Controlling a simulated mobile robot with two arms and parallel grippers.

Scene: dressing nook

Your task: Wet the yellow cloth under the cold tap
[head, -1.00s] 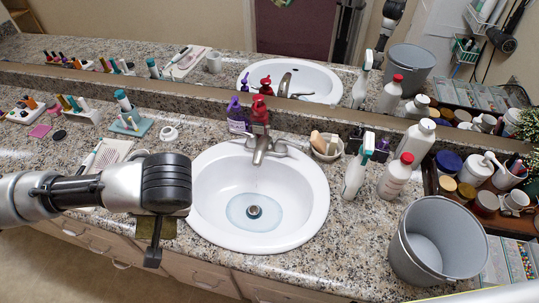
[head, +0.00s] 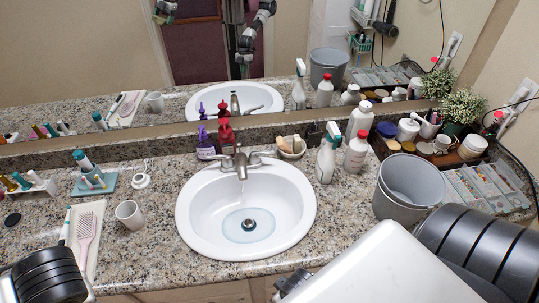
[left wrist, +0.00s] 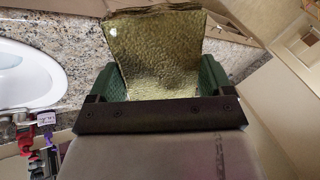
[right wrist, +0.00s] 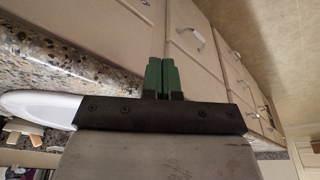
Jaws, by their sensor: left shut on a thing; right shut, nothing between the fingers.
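The olive-yellow cloth (left wrist: 155,45) is held between the green fingers of my left gripper (left wrist: 163,78), which is shut on it. It hangs outside the basin, beside the speckled counter edge in the left wrist view. My right gripper (right wrist: 163,75) is shut and empty in front of the drawer fronts. In the head view neither gripper's fingers show, only arm parts at the lower corners. The metal tap (head: 241,165) stands behind the white basin (head: 190,215), with a handle on each side. Shallow water (head: 240,228) lies around the drain. I cannot tell whether water runs.
A white cup (head: 129,214) and a pink brush (head: 86,228) stand and lie left of the basin. A spray bottle (head: 327,155), a red-capped bottle (head: 356,155) and a grey bucket (head: 408,185) stand to its right. Drawers (right wrist: 195,45) lie below the counter.

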